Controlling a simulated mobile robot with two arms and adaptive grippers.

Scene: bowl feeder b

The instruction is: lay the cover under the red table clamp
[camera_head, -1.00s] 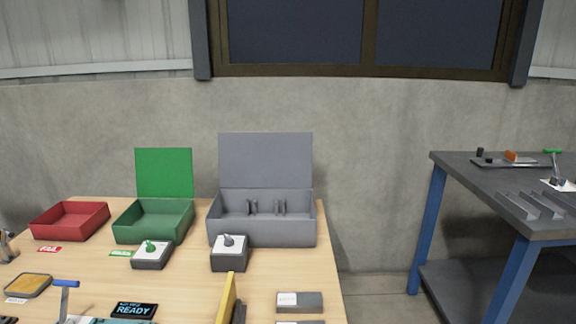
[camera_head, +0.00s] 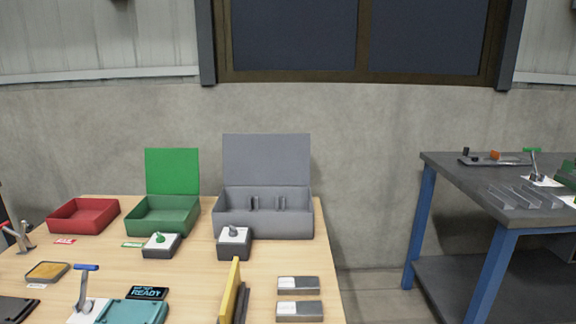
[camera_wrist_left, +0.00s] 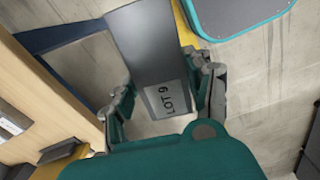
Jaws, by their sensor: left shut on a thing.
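The piece spans the space between the two fingers. Neither gripper shows in the head view. A clamp with a blue handle (camera_head: 86,267) stands by a teal plate (camera_head: 135,312) at the lower left of the wooden table. A green-handled clamp (camera_head: 532,151) is on the other table.
The wooden table (camera_head: 190,262) holds a red bin (camera_head: 82,216), a green lidded box (camera_head: 162,217), a grey lidded box (camera_head: 262,216), an upright yellow panel (camera_head: 229,292) and two labelled grey blocks. A gap separates it from the dark blue-legged table (camera_head: 480,190).

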